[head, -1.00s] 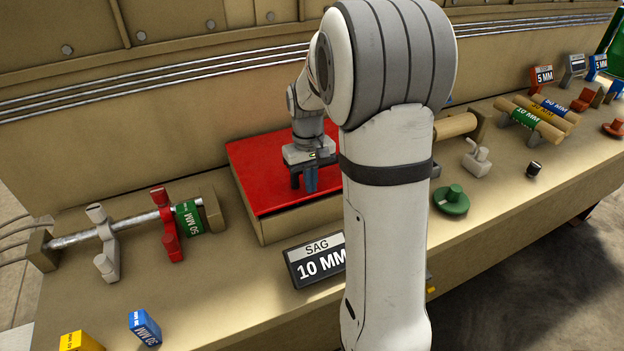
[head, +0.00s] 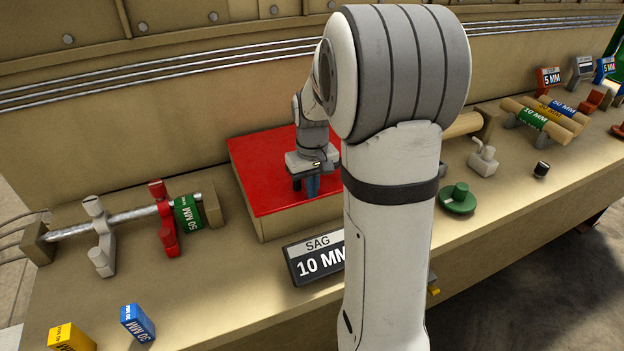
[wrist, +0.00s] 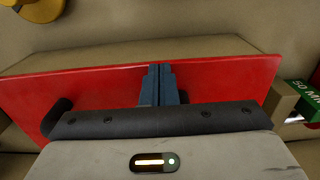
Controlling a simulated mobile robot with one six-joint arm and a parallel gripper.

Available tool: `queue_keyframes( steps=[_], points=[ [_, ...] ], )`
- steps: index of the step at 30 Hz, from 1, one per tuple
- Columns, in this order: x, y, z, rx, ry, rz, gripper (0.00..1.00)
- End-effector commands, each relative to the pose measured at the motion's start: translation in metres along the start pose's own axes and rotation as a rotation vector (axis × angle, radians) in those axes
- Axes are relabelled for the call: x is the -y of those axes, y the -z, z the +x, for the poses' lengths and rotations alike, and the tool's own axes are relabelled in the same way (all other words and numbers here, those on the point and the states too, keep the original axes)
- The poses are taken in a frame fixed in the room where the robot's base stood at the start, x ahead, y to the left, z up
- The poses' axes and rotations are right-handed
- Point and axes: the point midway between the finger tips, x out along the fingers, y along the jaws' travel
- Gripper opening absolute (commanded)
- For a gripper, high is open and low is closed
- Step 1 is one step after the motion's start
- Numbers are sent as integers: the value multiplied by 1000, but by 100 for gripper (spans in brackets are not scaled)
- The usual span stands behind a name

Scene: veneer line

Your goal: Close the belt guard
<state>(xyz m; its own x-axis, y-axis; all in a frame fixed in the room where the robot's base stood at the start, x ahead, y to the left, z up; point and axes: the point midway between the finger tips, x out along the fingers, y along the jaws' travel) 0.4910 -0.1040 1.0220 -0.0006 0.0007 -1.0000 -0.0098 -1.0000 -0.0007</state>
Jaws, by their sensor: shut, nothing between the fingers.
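The belt guard appears to be the red panel (head: 262,170) on top of a tan box (head: 275,224) in the middle of the bench. It looks flat or nearly so; I cannot tell whether it is fully seated. My gripper (head: 312,190) is over the panel, fingers pointing down, shut and empty. In the wrist view the shut blue-grey fingers (wrist: 158,70) reach toward one edge of the red panel (wrist: 95,90). I cannot tell whether they touch it. A dark rounded part (wrist: 58,118), perhaps a handle, shows beside my gripper. My arm hides the panel's right side in the head view.
A black "SAG 10 MM" sign (head: 314,260) stands before the box. Left is a metal rod with white (head: 100,237) and red (head: 164,219) clamps. Right are a green knob (head: 458,198) and a white valve-like part (head: 483,160). Blue and yellow blocks lie front left.

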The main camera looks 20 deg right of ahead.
Motion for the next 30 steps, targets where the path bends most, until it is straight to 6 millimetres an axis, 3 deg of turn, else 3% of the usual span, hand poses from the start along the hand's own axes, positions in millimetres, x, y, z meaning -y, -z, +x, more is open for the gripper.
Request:
queue_keyframes(
  steps=[5, 21, 30],
  points=[
    [-1, 0, -17, -1, 0, 1, 0],
    [2, 1, -120, -3, -1, -3, 0],
    [2, 0, -140, -1, 0, -4, 0]
  ],
)
